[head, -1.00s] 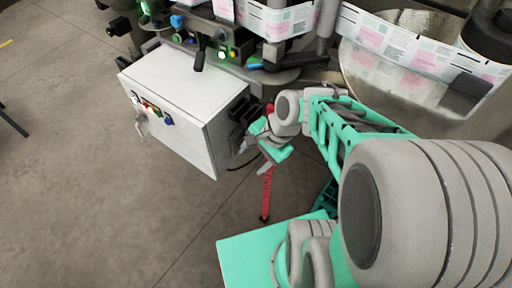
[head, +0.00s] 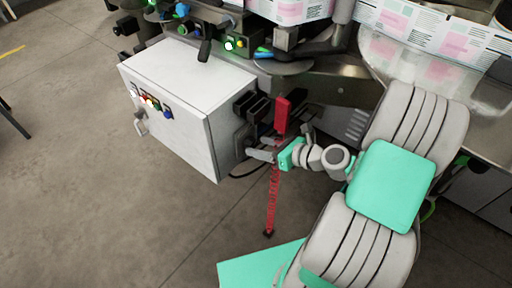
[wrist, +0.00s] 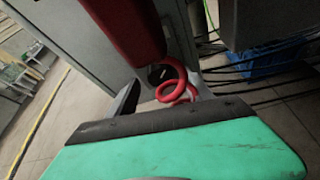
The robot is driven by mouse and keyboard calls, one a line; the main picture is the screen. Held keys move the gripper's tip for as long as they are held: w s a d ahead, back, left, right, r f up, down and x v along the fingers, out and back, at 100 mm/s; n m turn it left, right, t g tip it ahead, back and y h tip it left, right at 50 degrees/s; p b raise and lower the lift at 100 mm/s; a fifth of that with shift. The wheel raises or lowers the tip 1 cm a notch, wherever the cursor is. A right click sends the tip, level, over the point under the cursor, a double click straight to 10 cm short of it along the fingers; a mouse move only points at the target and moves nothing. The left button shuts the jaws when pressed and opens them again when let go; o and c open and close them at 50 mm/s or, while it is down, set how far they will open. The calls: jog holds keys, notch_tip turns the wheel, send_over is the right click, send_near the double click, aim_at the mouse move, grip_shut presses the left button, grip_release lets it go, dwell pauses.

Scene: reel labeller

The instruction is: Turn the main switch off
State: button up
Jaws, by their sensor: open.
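The white control cabinet (head: 185,95) stands left of centre in the head view. My gripper (head: 258,149) is at its right side, with the fingers pointing left towards that side face. The gripper looks empty; in the wrist view the fingertips (wrist: 160,95) are apart. A small dark round part (wrist: 160,73) shows beyond them on a grey surface, partly covered by a red cord. I cannot tell whether it is the main switch, or its position. No clearly marked main switch shows. Coloured buttons (head: 152,102) sit on the cabinet's left face.
A red block (head: 283,115) stands close above my gripper; it also fills the wrist view's top (wrist: 125,28). A coiled red cord (wrist: 178,82) hangs close to the fingers. Black connectors (head: 250,105) stick out of the cabinet. The floor (head: 80,190) at left is clear.

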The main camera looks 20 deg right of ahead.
jog(key=shift+x, duration=1.1)
grip_shut()
